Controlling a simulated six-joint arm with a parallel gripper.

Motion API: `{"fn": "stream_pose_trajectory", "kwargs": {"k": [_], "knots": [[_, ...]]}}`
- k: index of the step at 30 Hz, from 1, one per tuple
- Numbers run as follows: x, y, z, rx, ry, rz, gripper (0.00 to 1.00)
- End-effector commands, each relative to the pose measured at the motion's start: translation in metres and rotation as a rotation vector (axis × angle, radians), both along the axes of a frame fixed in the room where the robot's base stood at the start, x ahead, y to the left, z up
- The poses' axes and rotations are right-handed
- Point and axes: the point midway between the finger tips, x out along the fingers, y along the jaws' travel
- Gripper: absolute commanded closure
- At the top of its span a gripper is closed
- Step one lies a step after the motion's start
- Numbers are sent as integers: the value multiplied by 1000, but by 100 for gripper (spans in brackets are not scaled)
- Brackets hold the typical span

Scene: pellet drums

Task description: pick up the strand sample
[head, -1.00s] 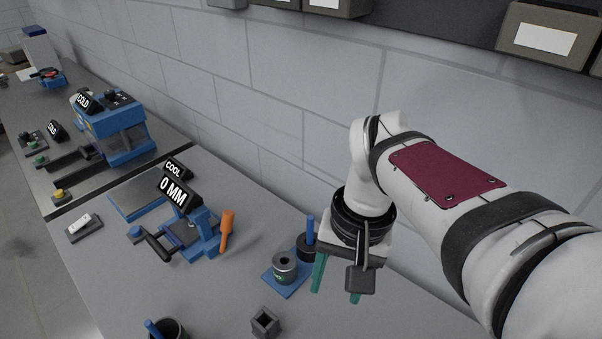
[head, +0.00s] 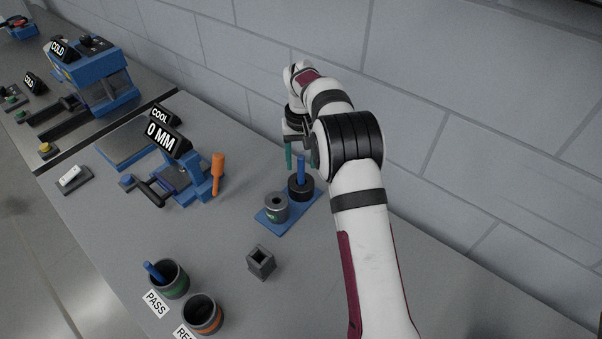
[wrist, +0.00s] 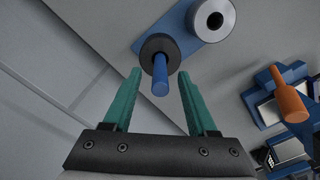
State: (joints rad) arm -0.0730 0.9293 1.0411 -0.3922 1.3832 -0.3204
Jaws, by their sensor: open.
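A blue rod (head: 301,170), which I take as the strand sample, stands upright in a round black holder (head: 300,190) on a blue base plate (head: 271,222). In the wrist view the rod (wrist: 160,78) points toward the camera from the holder (wrist: 148,47). My gripper (wrist: 160,73) is open and empty, with green fingers. Its fingertips appear on either side of the rod in the wrist view; I cannot tell the depth between them. In the head view one green finger (head: 288,158) shows just left of the rod, and the arm hides part of the gripper.
A grey metal cylinder (head: 276,208) shares the base plate. An orange-handled device (head: 217,175) with a 0 MM display stands to the left. A small square holder (head: 261,262), a PASS cup (head: 171,280) with another blue rod and an orange-banded cup (head: 203,314) stand nearer. The wall is close behind.

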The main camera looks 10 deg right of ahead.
Motion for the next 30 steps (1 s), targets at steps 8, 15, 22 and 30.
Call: {"fn": "stream_pose_trajectory", "kwargs": {"k": [8,15,22,30], "knots": [[-1,0,-46,-1,1,-1,42],[-1,0,-47,-1,0,-1,47],[-1,0,-47,-1,0,-1,89],[-1,0,-47,-1,0,-1,100]]}}
